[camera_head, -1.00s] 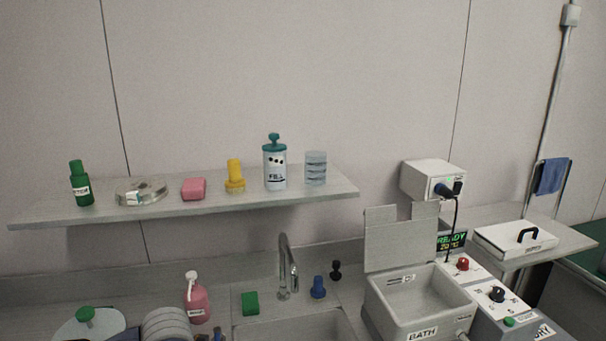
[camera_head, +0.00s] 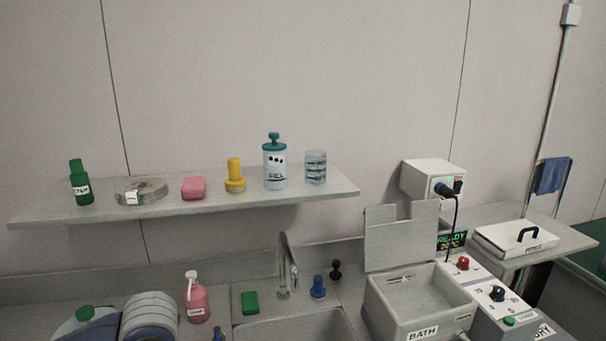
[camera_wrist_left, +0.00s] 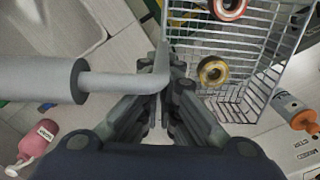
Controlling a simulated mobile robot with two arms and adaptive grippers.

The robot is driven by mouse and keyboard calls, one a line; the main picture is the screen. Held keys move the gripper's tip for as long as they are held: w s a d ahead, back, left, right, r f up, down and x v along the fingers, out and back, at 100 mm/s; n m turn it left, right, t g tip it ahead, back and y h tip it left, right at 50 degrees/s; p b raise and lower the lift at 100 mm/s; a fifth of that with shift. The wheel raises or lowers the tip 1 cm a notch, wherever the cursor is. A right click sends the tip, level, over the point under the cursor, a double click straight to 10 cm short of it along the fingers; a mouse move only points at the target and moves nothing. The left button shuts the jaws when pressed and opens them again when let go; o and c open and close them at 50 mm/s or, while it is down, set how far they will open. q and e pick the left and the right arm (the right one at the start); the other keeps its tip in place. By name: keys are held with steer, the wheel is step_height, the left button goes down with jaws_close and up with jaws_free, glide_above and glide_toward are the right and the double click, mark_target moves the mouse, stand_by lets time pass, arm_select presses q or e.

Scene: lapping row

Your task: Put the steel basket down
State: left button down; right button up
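The steel basket (camera_wrist_left: 268,50) is a wire-mesh basket at the upper right of the left wrist view. A red-and-white ring (camera_wrist_left: 228,8) and a yellow-brown ring (camera_wrist_left: 212,71) show at it. A grey rod with a thick round grip (camera_wrist_left: 38,80) runs in from the left to a bent end between my fingers. My left gripper (camera_wrist_left: 166,85) is closed on this metal part at the basket's near side, which looks like its handle. The basket's underside is hidden, so I cannot tell whether it touches anything. The basket and both grippers are outside the head view.
The bath (camera_head: 409,317) stands lid-up, right of the sink (camera_head: 293,326). A pink bottle (camera_head: 197,302), green block (camera_head: 250,302) and blue stopper (camera_head: 318,287) stand around the sink. An orange-capped bottle (camera_wrist_left: 294,109) is close right of the basket. The shelf (camera_head: 205,208) holds several items.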

arm_select(q)
steer(key=m, duration=0.2)
steer(key=r+m, duration=0.1)
steer(key=m, duration=0.1)
steer(key=s+m, duration=0.1)
steer(key=m, duration=0.2)
steer(key=shift+a+r, duration=0.15)
steer(key=shift+r, duration=0.15)
steer(key=m, duration=0.4)
steer(key=r+m, duration=0.1)
steer(key=m, duration=0.1)
steer(key=shift+s+a+m, duration=0.15)
steer(key=shift+s+m, duration=0.15)
steer(key=shift+s, duration=0.1)
